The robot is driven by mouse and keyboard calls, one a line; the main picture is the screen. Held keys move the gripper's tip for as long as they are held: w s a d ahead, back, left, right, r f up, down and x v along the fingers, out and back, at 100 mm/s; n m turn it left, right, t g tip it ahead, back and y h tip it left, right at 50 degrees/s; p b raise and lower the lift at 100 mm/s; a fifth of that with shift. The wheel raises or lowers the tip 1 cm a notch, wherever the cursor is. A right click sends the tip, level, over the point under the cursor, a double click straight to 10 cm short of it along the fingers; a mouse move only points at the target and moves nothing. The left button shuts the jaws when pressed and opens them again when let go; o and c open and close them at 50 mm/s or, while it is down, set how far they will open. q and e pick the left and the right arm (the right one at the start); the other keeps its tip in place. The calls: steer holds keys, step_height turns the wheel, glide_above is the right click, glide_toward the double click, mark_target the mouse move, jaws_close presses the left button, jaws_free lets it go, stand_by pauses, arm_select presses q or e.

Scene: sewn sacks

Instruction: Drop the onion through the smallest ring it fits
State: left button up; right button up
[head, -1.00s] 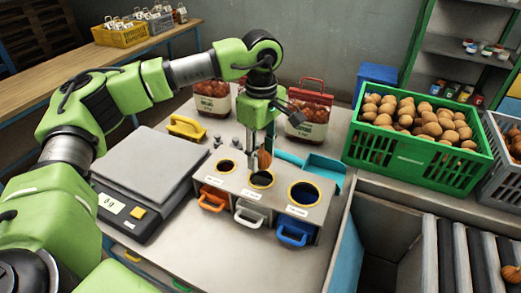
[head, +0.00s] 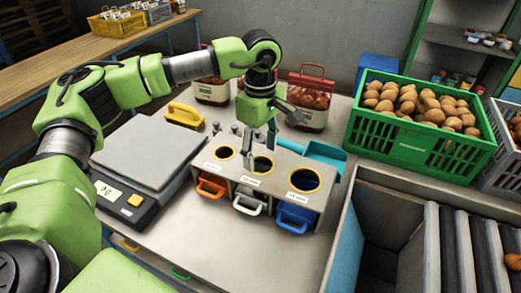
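No onion shows at the rings; the inside of the middle one is dark and partly hidden by a finger. Another brown onion (head: 512,261) lies on the rollers at the far right. My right gripper is out of view.
Orange (head: 211,187), white (head: 248,203) and blue (head: 295,217) drawer handles front the box. A scale (head: 147,157) stands to its left, a blue scoop (head: 326,154) behind its right end. A green crate of potatoes (head: 410,145) stands right. The front table is clear.

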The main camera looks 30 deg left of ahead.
arm_select(q)
step_height(320, 180, up, 12)
stand_by(0.6)
stand_by(0.9)
